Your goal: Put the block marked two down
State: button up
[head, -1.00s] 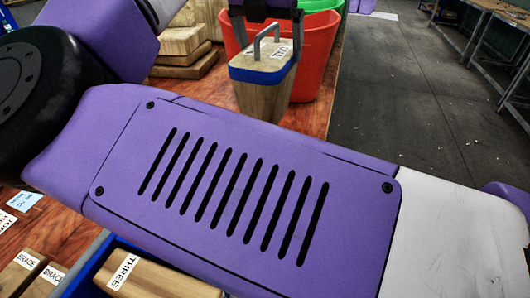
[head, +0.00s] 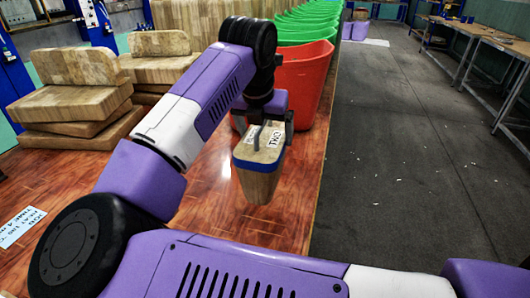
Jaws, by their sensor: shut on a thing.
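The held block (head: 258,183) is wooden, with a blue band near its top, a metal handle and white labels on its top face. The lettering is too small and tilted to read surely. My gripper (head: 262,132) is shut on this block, its fingers at the block's upper end. The block hangs nearly upright in front of the red bin. The wooden table (head: 225,222) is beneath it; I cannot tell how large the gap is, or whether its lower end touches.
The red bin (head: 307,85) stands behind the block, with several green bins (head: 303,30) in a row beyond. Stacked wooden pieces (head: 75,103) lie at the back left. A paper note (head: 20,227) lies at the left. The tabletop around the block is clear; its right edge drops to the floor.

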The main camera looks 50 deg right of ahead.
aim_at(260, 129)
jog(key=shift+f, duration=3.05)
jog(key=o, duration=1.7)
jog(key=shift+o, duration=0.2)
jog(key=shift+r, duration=0.1)
jog(key=v, duration=1.2)
jog(key=shift+r, duration=0.1)
